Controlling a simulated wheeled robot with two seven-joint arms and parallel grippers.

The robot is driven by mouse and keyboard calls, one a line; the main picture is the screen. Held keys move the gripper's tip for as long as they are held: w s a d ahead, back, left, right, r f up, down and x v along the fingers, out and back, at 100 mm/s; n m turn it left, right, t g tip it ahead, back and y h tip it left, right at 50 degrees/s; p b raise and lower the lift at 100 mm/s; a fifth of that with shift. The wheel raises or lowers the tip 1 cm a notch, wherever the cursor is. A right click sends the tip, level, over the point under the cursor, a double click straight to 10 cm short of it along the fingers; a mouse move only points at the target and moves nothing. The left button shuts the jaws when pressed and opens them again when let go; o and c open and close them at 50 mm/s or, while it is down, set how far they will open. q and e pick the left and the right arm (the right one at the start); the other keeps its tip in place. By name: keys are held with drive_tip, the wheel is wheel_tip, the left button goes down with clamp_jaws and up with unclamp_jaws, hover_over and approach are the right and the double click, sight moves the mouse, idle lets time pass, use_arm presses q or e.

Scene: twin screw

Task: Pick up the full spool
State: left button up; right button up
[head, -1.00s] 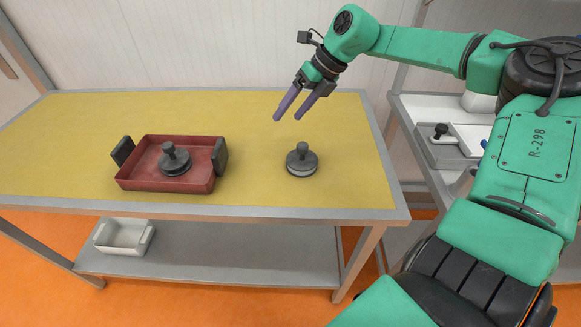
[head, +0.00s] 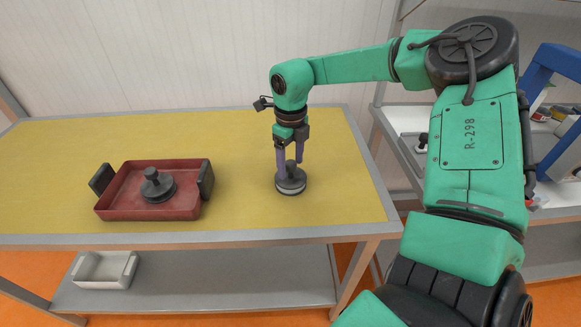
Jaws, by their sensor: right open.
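A dark grey spool (head: 291,183) with a round base and a knob on top stands on the yellow table top, right of the tray. A second, similar dark spool (head: 158,188) stands inside the red tray (head: 120,205). Which of them is full, I cannot tell from their looks. My right gripper (head: 288,171) points straight down over the spool on the table, its purple fingers open on either side of the knob. Whether the fingers touch the knob cannot be told. My left gripper is out of view.
The tray has dark upright handles at both ends. A white bin (head: 104,270) sits on the table's lower shelf (head: 230,285). A side shelf (head: 405,150) with a dark-knobbed item stands to the right. The table between tray and gripper is clear.

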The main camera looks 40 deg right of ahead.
drive_tip(key=shift+d+f, duration=0.1)
drive_tip(key=shift+f, duration=0.3)
clamp_jaws()
drive_tip(key=shift+r, duration=0.1)
idle(1.0)
